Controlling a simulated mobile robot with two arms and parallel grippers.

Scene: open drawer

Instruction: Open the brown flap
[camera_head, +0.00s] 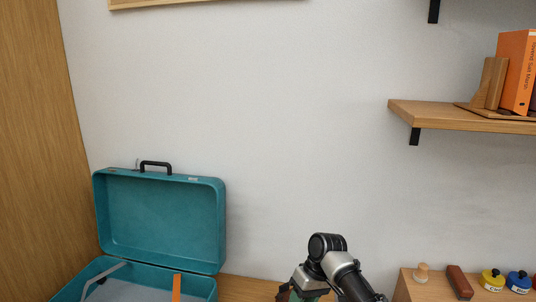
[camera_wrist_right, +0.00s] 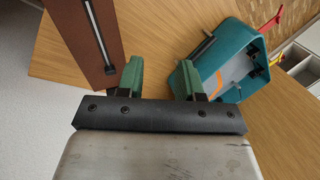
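A reddish-brown panel (camera_wrist_right: 82,42), which looks like the brown flap, stands at the upper left of the right wrist view. A thin metal bar handle (camera_wrist_right: 98,35) in a dark strip runs along it. My right gripper (camera_wrist_right: 160,78) is open, with its two green fingers apart and nothing between them. Its left finger is close to the panel's lower right edge; I cannot tell if they touch. In the head view my right arm comes in at the bottom centre, and its gripper (camera_head: 301,287) is partly cut off by the lower edge. My left gripper is not in view.
An open teal case (camera_head: 160,222) stands left of my right arm; it also shows in the wrist view (camera_wrist_right: 228,50). A wooden box (camera_head: 408,288) with small items on top is at the lower right. A wall shelf (camera_head: 450,116) holds books.

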